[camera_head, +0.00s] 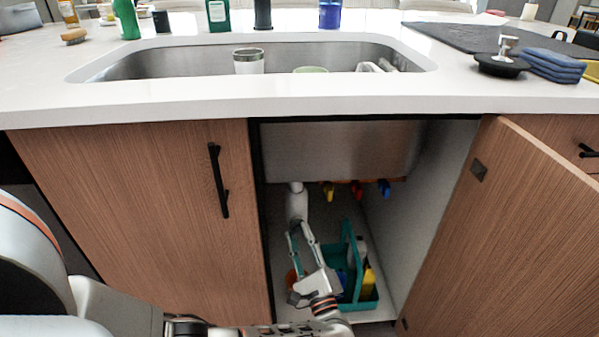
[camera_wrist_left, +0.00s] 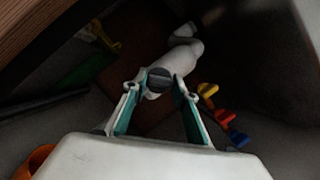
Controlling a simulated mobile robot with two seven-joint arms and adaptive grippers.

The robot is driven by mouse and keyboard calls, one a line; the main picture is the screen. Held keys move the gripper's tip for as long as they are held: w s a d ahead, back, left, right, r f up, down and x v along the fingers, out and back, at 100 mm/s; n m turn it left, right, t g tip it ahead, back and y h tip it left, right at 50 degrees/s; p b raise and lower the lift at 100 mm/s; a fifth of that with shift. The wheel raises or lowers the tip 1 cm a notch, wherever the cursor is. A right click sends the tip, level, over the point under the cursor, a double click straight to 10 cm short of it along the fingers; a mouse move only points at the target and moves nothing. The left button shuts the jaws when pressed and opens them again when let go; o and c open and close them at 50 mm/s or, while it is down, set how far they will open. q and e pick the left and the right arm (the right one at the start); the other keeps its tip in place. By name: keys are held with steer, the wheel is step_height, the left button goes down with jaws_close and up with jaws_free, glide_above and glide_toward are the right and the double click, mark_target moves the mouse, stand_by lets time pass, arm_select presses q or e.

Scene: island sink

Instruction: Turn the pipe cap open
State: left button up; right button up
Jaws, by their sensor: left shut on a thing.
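A white drain pipe (camera_head: 297,203) hangs under the sink inside the open cabinet, and it also shows in the left wrist view (camera_wrist_left: 184,53). The dark grey pipe cap (camera_wrist_left: 158,78) sits at the near end of the pipe in the left wrist view. My left gripper (camera_head: 298,228) reaches up into the cabinet. In the left wrist view its fingertips (camera_wrist_left: 160,80) are on either side of the cap, shut on it. My right gripper is not in view.
A teal caddy (camera_head: 368,303) with bottles stands on the cabinet floor beside my left gripper. Yellow, red and blue valve handles (camera_head: 384,188) hang right of the pipe. The right door (camera_head: 510,230) is open; the left door (camera_head: 150,210) is closed. The sink (camera_head: 200,62) is above.

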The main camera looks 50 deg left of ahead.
arm_select(q)
steer(key=n+g, duration=0.1)
steer(key=n, duration=0.3)
steer(key=n+g, duration=0.1)
steer(key=n, duration=0.1)
steer(key=shift+w+a+r+n+g+h, duration=0.2)
steer(key=shift+r+n+g+h, duration=0.1)
steer(key=shift+r+h, duration=0.1)
steer(key=shift+n+g+h, duration=0.4)
steer(key=shift+n+h, duration=0.2)
steer(key=shift+n, duration=1.5)
steer(key=shift+a+r, duration=0.1)
steer(key=o, duration=1.1)
steer(key=shift+s, duration=0.1)
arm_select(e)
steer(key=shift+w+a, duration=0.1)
arm_select(q)
steer(key=shift+f, duration=0.2)
